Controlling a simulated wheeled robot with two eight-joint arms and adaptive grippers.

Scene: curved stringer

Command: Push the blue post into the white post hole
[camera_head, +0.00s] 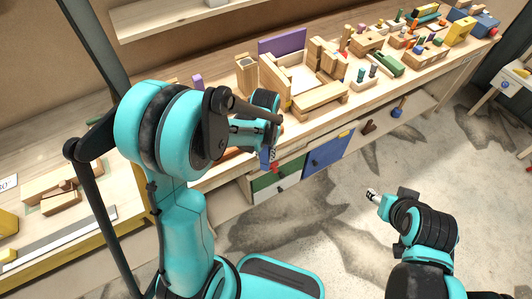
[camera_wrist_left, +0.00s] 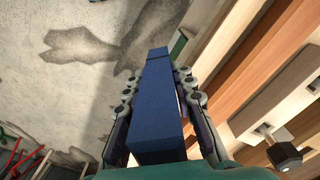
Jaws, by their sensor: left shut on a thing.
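The blue post (camera_wrist_left: 157,105) is a long square bar between the two fingers of my left gripper (camera_wrist_left: 158,82) in the left wrist view. The gripper is shut on it, and the post reaches beyond the fingertips. In the head view my left gripper (camera_head: 268,148) hangs at the front edge of the workbench, with a small blue part of the post (camera_head: 264,159) showing. I cannot surely pick out the white post hole. My right gripper (camera_head: 373,195) is low at the right over the floor, away from the bench; its fingers are too small to read.
The workbench (camera_head: 222,172) carries a wooden frame of blocks (camera_head: 318,97) with a purple panel (camera_head: 282,44) behind it. Several toys and pegs stand to the right. Green (camera_head: 278,175) and blue (camera_head: 328,152) fronts lie below the top. Open floor (camera_head: 325,215) lies in front.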

